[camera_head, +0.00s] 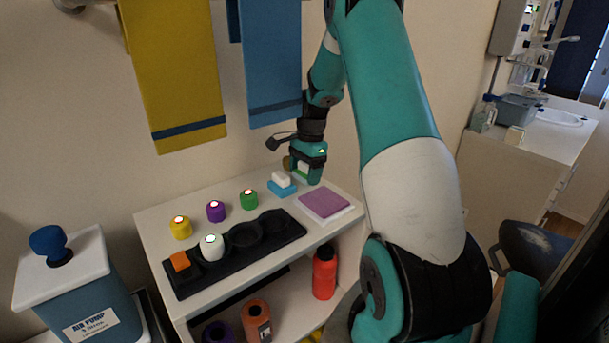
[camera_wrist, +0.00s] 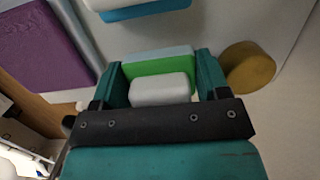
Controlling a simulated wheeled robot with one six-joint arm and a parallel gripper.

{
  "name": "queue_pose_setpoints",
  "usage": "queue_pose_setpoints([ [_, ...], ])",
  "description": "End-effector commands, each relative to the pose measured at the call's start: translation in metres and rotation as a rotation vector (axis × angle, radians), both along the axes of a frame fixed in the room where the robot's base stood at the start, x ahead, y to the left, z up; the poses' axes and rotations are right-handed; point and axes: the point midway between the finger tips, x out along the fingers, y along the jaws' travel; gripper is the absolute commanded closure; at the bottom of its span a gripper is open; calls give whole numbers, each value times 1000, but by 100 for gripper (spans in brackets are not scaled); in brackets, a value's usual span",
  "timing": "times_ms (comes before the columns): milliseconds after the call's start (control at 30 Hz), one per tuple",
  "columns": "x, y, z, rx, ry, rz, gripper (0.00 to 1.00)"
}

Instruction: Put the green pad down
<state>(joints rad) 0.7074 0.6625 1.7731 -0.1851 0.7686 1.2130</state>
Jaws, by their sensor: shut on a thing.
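The green pad (camera_wrist: 170,68) shows in the wrist view between the two fingers of my gripper (camera_wrist: 162,80), with a white block (camera_wrist: 160,92) on its near side and a pale blue strip along its far edge. In the head view my gripper (camera_head: 308,165) is at the back right of the white table top (camera_head: 180,203), behind the purple cloth. Only a small green part of the pad (camera_head: 300,174) shows there; the fingers hide the rest. My gripper is shut on the pad. I cannot tell whether the pad touches the table.
A blue pad with a white block (camera_head: 281,188) lies just left of my gripper. A purple cloth (camera_head: 324,201) lies in front, and a mustard round thing (camera_wrist: 248,64) is close beside one finger. A black tray (camera_head: 187,283) and several coloured jars stand left. Towels (camera_head: 175,70) hang behind.

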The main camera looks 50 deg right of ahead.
Motion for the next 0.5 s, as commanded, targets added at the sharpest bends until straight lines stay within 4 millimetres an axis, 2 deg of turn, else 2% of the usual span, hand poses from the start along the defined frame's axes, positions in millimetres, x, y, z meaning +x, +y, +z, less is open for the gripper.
queue_pose_setpoints([
  [133, -1, -1, 1, -1, 0, -3, 54],
  [500, -2, -3, -11, -1, 0, -6, 54],
])
